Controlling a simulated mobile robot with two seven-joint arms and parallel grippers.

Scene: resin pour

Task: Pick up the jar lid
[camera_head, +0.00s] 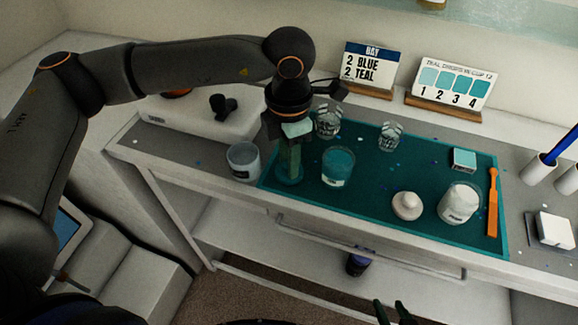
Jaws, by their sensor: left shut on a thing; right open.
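The white round jar lid (407,205) with a raised knob lies on the teal mat (400,231), left of the white labelled jar (459,203). My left gripper (289,140) points down at the left part of the mat, well left of the lid. It is shut on a slender teal object (289,164) with a pale top, whose lower end is at the mat. The fingers partly hide this object. My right gripper (394,312) is open and empty at the bottom edge, in front of the bench and below the lid in the picture.
A teal-filled cup (338,166) stands between the held object and the lid. A grey cup (244,162) and clear cups (390,136) stand nearby. An orange stick (492,202) lies right of the jar. A rail (370,252) runs along the bench front.

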